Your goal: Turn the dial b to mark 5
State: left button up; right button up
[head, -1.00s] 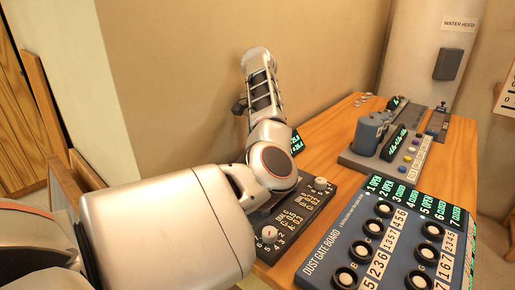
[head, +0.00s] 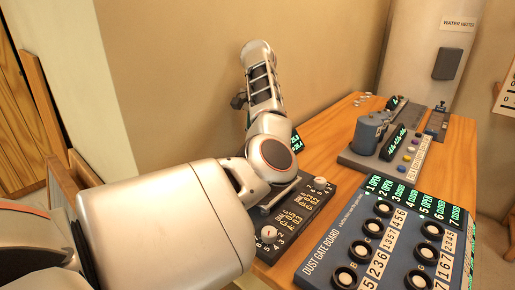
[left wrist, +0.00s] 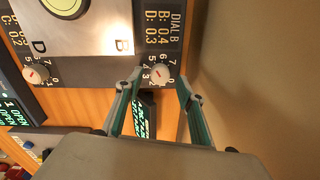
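Dial B (left wrist: 158,75) is a small white knob with a red mark, on a grey panel (left wrist: 90,70) in the left wrist view. Printed numbers ring it, and the red mark points toward the upper-left side of its scale, but the exact number is hard to read. A display (left wrist: 168,25) beside it reads DIAL B, B: 0.4, D: 0.3. My left gripper (left wrist: 160,82) is open, with one finger on each side of the knob and small gaps showing. My right gripper is not in view.
A similar white knob (left wrist: 32,75) sits left of dial B. In the head view, a dark panel (head: 292,212) with white knobs lies beside my arm. The dust gate board (head: 345,235) with several black knobs is at front right. A wall rises behind my arm.

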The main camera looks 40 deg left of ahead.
pick_arm(q)
notch_tip(320, 180, up, 10)
jog(key=shift+d+r, duration=0.15)
jog(key=shift+r, duration=0.05)
dwell(0.6)
